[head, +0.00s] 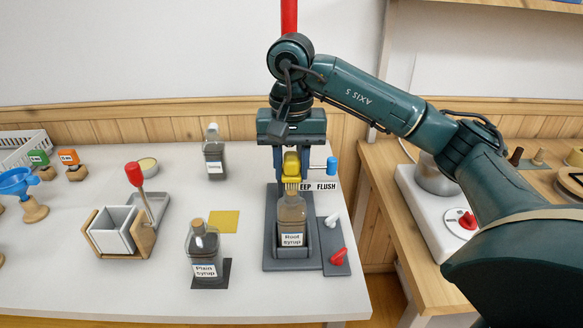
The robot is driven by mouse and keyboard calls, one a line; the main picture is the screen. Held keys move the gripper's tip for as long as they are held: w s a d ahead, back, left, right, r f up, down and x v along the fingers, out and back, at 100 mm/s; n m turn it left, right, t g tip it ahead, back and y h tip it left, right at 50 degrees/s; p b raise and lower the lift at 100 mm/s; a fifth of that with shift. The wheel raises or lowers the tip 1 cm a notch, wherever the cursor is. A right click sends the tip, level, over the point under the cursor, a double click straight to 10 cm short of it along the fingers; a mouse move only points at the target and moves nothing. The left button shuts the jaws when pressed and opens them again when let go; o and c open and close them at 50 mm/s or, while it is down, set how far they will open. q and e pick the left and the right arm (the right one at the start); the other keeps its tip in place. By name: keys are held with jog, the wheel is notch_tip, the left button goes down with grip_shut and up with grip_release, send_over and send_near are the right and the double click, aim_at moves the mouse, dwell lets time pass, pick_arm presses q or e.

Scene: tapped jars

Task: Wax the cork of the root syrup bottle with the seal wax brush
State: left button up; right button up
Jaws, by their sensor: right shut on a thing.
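The root syrup bottle (291,232) stands upright in a grey holder, its label facing me. My right gripper (291,162) points down directly above it, shut on a yellow piece with a bristle-like lower edge, which looks like the seal wax brush (292,170). The bristles are right at the bottle's top and hide the cork; I cannot tell whether they touch it. My left gripper is not in view.
The plain syrup bottle (206,257), with a cork, stands left of the grey holder (271,254). A grey box in a wooden frame (107,233) and a red-knobbed stick (134,175) are further left.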

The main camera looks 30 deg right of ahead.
aim_at(292, 172)
dwell(0.4)
jog(key=shift+s+a+b, duration=0.1)
jog(key=shift+s+a, duration=0.4)
jog(key=shift+s, duration=0.3)
jog(key=shift+s+a+b, duration=0.1)
jog(key=shift+s+a, duration=0.35)
jog(key=shift+s, duration=0.35)
jog(key=shift+s+a+b, duration=0.1)
jog(key=shift+s+a, duration=0.4)
jog(key=shift+s, duration=0.3)
jog(key=shift+r+p, duration=0.95)
jog(key=shift+r, duration=0.35)
notch_tip(292, 172, up, 4)
jog(key=p, duration=0.3)
jog(key=shift+r+p, duration=0.15)
jog(key=shift+p, duration=0.2)
